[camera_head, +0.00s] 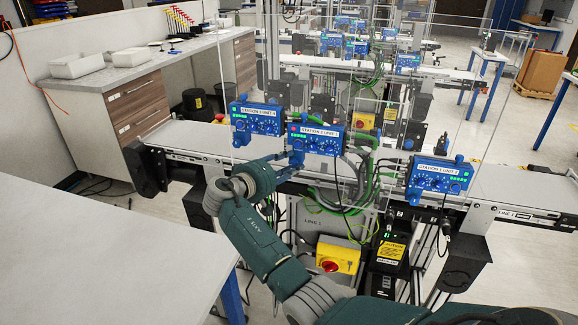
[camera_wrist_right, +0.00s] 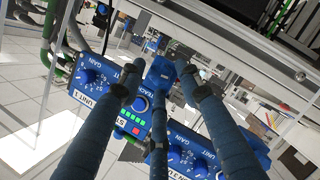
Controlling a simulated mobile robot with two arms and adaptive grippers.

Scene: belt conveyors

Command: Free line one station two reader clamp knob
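Three blue reader boxes with white station labels stand along the near conveyor. They are a left one (camera_head: 257,121), a middle one (camera_head: 316,139) and a right one (camera_head: 440,177); the station numbers are too small to read surely. My right gripper (camera_head: 290,160) is at the lower left of the middle box. In the right wrist view, its dark fingers (camera_wrist_right: 160,85) are spread apart around a blue clamp knob (camera_wrist_right: 162,72). Contact with the knob cannot be made out. A blue box with dials (camera_wrist_right: 138,105) lies behind the fingers. My left gripper is not in view.
Clear upright panels (camera_head: 375,100) and green cables (camera_head: 368,200) are close to the middle box. A yellow switch box (camera_head: 338,255) hangs below. A white table (camera_head: 100,250) fills the left foreground.

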